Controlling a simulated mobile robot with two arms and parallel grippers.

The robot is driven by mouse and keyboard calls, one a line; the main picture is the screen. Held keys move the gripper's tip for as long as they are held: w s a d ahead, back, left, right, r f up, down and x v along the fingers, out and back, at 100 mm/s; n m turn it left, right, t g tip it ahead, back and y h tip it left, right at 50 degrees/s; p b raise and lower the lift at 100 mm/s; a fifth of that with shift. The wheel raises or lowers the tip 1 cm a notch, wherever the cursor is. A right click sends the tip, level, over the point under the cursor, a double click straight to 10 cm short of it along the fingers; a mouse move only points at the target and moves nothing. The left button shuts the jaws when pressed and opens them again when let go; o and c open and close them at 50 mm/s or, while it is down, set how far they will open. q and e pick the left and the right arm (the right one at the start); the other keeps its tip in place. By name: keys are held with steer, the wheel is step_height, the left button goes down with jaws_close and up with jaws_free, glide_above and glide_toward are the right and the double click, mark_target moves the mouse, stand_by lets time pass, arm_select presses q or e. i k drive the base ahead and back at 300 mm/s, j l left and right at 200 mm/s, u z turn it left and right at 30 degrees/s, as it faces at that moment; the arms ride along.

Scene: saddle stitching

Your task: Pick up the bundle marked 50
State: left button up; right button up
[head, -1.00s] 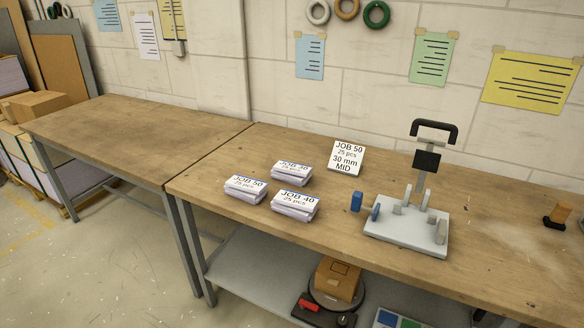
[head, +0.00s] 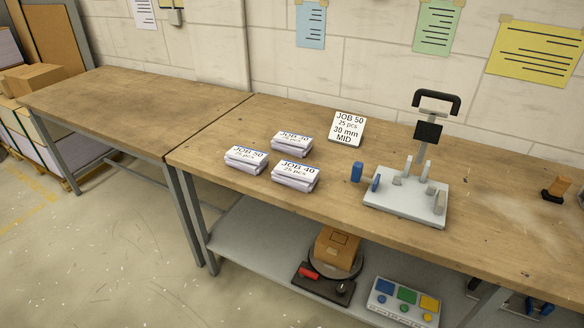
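The bundle marked JOB 50 (head: 246,160) is a stack of white sheets with a printed label. It lies on the near left part of the wooden bench, the leftmost of three bundles. The bundle marked JOB 40 (head: 296,176) lies to its right. A third bundle (head: 292,143) sits behind them; its label looks like JOB 30 but is small. A white card (head: 347,129) reading JOB 50, 25 pcs, 30 mm, MID stands tilted behind them. Neither of my grippers shows in the head view.
A grey stitching device (head: 407,202) with a black handle stands right of the bundles, a small blue piece (head: 357,172) beside it. A second table (head: 130,96) on the left is bare. The lower shelf (head: 240,240) holds a cardboard box (head: 337,250) and a button panel (head: 404,301).

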mark_target(249, 161)
steer(key=i+l, duration=0.2)
steer(key=i, duration=0.2)
steer(key=i+l, duration=0.45)
steer(key=i, duration=0.3)
